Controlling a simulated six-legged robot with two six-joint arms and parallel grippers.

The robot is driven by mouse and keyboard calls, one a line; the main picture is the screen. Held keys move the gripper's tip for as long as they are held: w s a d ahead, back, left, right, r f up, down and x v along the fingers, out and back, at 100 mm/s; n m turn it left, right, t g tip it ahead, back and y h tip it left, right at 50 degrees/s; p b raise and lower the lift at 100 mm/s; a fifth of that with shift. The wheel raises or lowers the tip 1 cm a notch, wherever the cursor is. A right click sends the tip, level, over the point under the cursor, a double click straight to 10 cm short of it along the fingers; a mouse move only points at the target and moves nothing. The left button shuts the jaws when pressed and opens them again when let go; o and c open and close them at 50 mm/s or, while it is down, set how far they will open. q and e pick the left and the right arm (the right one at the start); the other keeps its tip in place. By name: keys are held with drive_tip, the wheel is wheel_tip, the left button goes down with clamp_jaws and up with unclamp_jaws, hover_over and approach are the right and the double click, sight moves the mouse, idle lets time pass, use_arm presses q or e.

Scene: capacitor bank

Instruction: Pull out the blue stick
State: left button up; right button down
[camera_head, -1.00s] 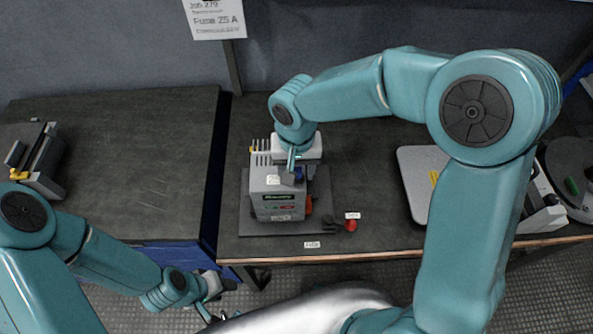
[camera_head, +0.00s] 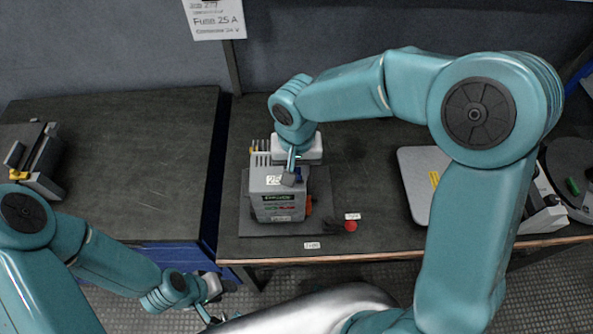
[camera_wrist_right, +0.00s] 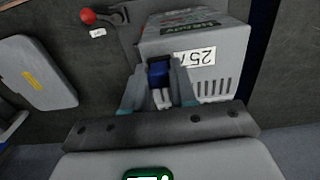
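The blue stick (camera_wrist_right: 158,74) has a dark end and pale prongs, and it lies between my right fingertips in the right wrist view. The right gripper (camera_wrist_right: 159,82) appears closed on its two sides. In the head view the right gripper (camera_head: 291,178) points down at the upper right edge of a grey box (camera_head: 268,190), which also shows in the right wrist view (camera_wrist_right: 212,40) with a "25" label. The fingers mostly cover the stick there. Whether the stick is still seated in the box is unclear. My left gripper (camera_head: 208,312) is low at the left, partly cut by my body, its fingers unclear.
The box stands on a dark base plate (camera_head: 290,229) with a red knob (camera_head: 350,226) at its right. A light grey plate (camera_head: 418,180) lies further right. Another grey device (camera_head: 40,160) is on the left table. The left tabletop (camera_head: 140,170) is mostly clear.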

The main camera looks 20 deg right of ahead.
sight(297, 171)
drive_tip(key=shift+r+p, duration=2.15)
drive_tip(key=shift+r, duration=0.85)
